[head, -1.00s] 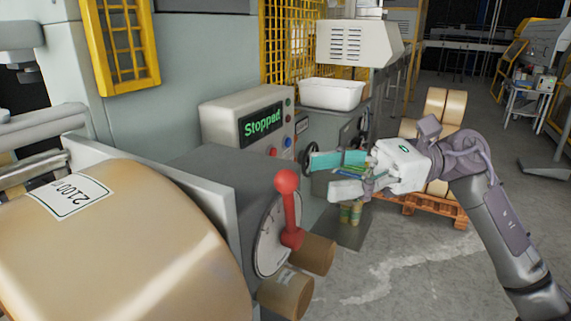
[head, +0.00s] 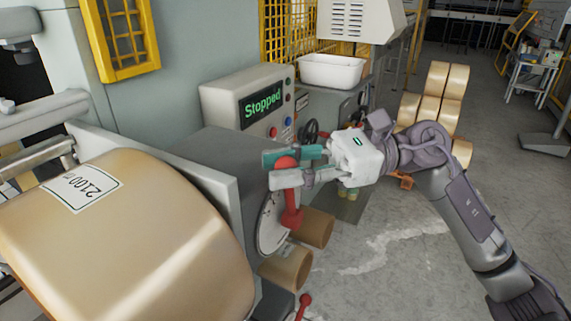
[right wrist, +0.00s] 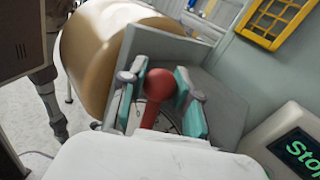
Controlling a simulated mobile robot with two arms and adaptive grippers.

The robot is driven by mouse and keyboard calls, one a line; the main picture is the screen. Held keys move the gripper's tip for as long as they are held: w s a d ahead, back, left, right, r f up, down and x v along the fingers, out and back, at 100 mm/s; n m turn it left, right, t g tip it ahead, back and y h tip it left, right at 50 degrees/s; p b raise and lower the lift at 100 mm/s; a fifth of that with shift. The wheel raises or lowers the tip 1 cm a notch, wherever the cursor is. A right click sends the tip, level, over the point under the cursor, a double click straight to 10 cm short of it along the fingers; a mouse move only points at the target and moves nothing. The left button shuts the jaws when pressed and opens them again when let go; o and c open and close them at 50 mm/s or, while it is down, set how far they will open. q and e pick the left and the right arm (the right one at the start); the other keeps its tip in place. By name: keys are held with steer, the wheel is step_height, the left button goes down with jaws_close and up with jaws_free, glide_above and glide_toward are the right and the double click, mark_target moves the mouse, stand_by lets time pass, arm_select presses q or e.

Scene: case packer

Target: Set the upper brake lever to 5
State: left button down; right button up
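The upper brake lever (head: 291,205) is red with a round ball knob and stands nearly upright in front of a pale dial (head: 268,232). The dial's numbers are too small to read. My right gripper (head: 270,170) is open, with its two teal-padded fingers on either side of the knob. In the right wrist view the red knob (right wrist: 161,83) sits between the open fingers (right wrist: 160,95), which do not look closed on it. My left gripper is not in view.
A second red lever (head: 304,302) shows at the bottom edge. Brown cardboard cores (head: 288,266) stick out below the dial. A large brown roll (head: 130,235) fills the left. A panel (head: 250,103) reads "Stopped". A white bin (head: 332,71) stands behind.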

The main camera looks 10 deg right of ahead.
jaws_close()
steer(key=w+d+m+y+b, duration=0.1)
steer(key=b, duration=0.2)
steer(key=w+d+m+y+b, duration=0.1)
steer(key=m+b, duration=0.1)
steer(key=b, duration=0.1)
steer(key=shift+w+f+y+b, duration=0.2)
steer(key=shift+w+y+b, duration=0.1)
steer(key=shift+w, duration=0.1)
steer(key=shift+w+d+r+m+t, duration=0.15)
steer(key=shift+w+r+m+t, duration=0.05)
steer(key=shift+r+m+t, duration=0.1)
steer(key=o, duration=0.8)
jaws_free()
